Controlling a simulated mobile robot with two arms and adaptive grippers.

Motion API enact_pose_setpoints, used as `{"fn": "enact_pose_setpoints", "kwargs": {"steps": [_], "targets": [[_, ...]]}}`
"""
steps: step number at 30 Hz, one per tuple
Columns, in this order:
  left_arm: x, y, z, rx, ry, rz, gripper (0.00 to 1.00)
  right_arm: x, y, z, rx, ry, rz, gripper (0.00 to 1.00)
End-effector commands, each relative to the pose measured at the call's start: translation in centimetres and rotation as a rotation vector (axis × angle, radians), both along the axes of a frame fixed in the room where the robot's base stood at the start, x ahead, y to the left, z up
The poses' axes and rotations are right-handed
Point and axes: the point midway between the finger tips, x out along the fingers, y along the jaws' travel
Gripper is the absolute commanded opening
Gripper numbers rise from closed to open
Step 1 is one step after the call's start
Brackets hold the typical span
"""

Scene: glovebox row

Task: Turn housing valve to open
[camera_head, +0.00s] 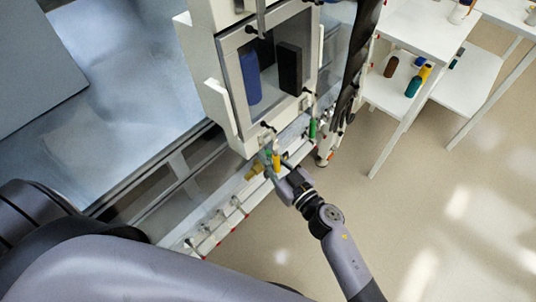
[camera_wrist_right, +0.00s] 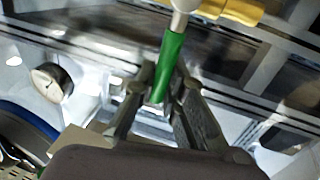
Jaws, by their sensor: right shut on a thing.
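The housing valve's green lever handle (camera_wrist_right: 168,65) runs between the two fingers of my right gripper (camera_wrist_right: 164,90) in the right wrist view. The gripper is shut on this handle. The handle's upper end joins a pale metal stem, beside a yellow part (camera_wrist_right: 232,10). In the head view my right gripper (camera_head: 271,168) is at the lower front of the white glovebox housing (camera_head: 240,142), beside a yellow fitting (camera_head: 253,171). The fingers partly hide the handle there. My left gripper is not in view.
A second green handle (camera_head: 312,128) stands to the right along the housing's lower edge. A round gauge (camera_wrist_right: 50,82) is left of the fingers in the wrist view. White tables (camera_head: 430,30) with bottles stand at the upper right. The floor at right is clear.

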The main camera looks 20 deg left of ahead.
Motion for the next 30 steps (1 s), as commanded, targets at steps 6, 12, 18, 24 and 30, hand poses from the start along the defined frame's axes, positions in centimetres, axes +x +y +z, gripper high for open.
{"fn": "enact_pose_setpoints", "kwargs": {"steps": [6, 12, 18, 24, 30], "targets": [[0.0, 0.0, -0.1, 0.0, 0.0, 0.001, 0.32, 0.0, 0.0, -0.1, -0.003, -0.005, 0.0, 0.0], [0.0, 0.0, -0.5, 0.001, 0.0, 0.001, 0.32, -0.5, 0.1, -0.2, -0.021, -0.058, 0.007, 0.0], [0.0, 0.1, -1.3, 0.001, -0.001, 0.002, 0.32, -1.3, 0.4, -0.4, -0.063, -0.178, 0.022, 0.0], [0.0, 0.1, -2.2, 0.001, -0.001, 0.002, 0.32, -2.4, 0.8, -0.7, -0.117, -0.321, 0.041, 0.0], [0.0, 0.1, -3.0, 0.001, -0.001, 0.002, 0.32, -3.2, 1.0, -1.1, -0.161, -0.446, 0.057, 0.0]]}}
